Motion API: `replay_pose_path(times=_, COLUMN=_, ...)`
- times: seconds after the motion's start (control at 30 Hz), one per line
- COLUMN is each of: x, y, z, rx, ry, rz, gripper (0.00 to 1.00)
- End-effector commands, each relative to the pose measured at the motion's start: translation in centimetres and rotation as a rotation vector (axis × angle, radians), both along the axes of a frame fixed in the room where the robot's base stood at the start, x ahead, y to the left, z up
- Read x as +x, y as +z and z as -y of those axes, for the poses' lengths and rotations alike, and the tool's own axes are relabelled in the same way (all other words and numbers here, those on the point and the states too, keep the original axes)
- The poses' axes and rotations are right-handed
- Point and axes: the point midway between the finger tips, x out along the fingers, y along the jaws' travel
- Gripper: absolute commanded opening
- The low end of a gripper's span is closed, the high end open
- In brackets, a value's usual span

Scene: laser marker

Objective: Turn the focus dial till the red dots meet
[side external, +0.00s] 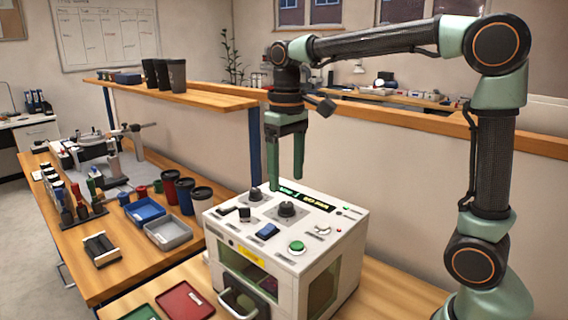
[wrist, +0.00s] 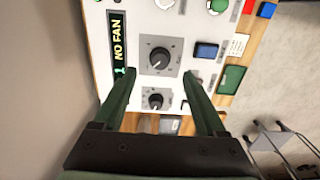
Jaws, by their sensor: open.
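The white laser marker box (side external: 230,245) stands on the wooden bench in the side view. Its top has a larger black dial (side external: 287,209) and a smaller black dial (side external: 256,196). The wrist view shows the larger dial (wrist: 160,57) on a grey plate and the smaller dial (wrist: 155,100) nearer my gripper. I cannot read which one is the focus dial. My gripper (side external: 287,183) points down over the top panel, open and empty. In the wrist view my gripper's fingertips (wrist: 158,74) frame the dial area from above, apart from both dials. I see no red dots.
A display (wrist: 118,45) reads "NO FAN". A blue switch (side external: 267,230) and a green button (side external: 297,247) sit on the panel. Red tray (side external: 186,300), grey bin (side external: 168,235) and dark cups (side external: 201,200) stand to the left. A wooden shelf (side external: 180,94) is at back left.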

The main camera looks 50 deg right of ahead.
Motion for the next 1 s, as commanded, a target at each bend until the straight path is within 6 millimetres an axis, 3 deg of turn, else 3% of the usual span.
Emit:
replay_pose_path(times=0.2, x=0.0, y=4.2, z=0.0, rx=0.0, ry=0.0, rz=0.003, gripper=0.74)
replay_pose_path(times=0.4, x=0.0, y=6.0, z=0.0, rx=0.0, ry=0.0, rz=0.0, gripper=0.74)
replay_pose_path(times=0.83, x=-0.1, y=6.3, z=0.0, rx=0.0, ry=0.0, rz=0.001, gripper=0.74)
replay_pose_path(times=1.0, x=-1.2, y=5.8, z=0.0, rx=0.0, ry=0.0, rz=0.053, gripper=0.74)
